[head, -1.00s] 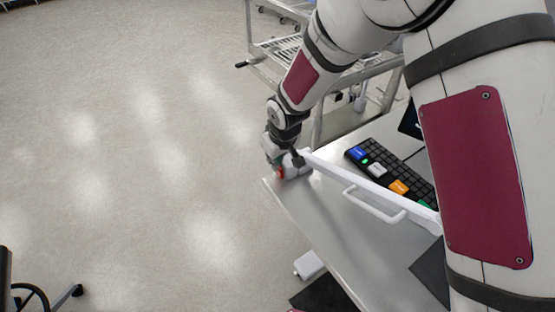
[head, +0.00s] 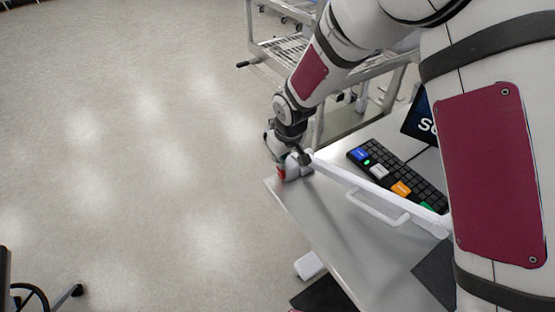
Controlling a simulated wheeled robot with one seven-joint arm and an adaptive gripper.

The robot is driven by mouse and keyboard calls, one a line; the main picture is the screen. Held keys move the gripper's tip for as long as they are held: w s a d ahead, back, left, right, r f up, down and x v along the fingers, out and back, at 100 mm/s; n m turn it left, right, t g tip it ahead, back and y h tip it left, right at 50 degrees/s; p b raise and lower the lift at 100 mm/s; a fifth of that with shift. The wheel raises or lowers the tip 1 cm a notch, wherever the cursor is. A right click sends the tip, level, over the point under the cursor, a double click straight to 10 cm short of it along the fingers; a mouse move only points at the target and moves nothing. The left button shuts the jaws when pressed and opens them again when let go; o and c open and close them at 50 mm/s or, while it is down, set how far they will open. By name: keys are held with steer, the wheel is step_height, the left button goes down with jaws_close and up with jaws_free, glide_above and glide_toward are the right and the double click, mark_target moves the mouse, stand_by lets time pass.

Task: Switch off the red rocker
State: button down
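The red rocker (head: 281,174) shows as a small red patch on a small white housing (head: 299,170) at the far left corner of the metal table. My gripper (head: 290,157) points down right at the housing and hides part of it. Whether the fingertips touch the rocker cannot be told. The fingers are too small and overlapped to show if they are open or shut. The rocker's on or off position cannot be read.
The metal table (head: 318,220) carries a white bar with a handle (head: 378,208), a black keyboard with coloured keys (head: 395,178) and a partly hidden dark screen (head: 421,122). A metal rack (head: 290,45) stands behind. Open floor (head: 130,150) lies to the left.

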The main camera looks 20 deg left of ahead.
steer(key=s+a+v, duration=0.1)
steer(key=a+v, duration=0.1)
steer(key=v, duration=1.1)
steer(key=shift+s+a+b, duration=0.35)
steer(key=shift+s+b, duration=0.05)
steer(key=s+d+r+m+t+h, duration=0.1)
steer(key=d+r+m, duration=0.1)
steer(key=d+r, duration=0.65)
steer(key=s+d+r+m+t, duration=0.15)
steer(key=d+r, duration=0.35)
steer(key=d, duration=0.6)
steer(key=s+d+r+m, duration=0.2)
steer(key=s+d+m, duration=0.1)
steer(key=s+d, duration=0.4)
steer(key=s+d+r+m+h, duration=0.1)
steer(key=s+d+r+m, duration=0.1)
steer(key=s+d, duration=0.5)
steer(key=shift+s+m+b, duration=0.45)
steer(key=shift+s+m, duration=0.05)
steer(key=shift+m, duration=0.35)
steer(key=shift+d+t, duration=0.1)
steer(key=shift+t, duration=0.15)
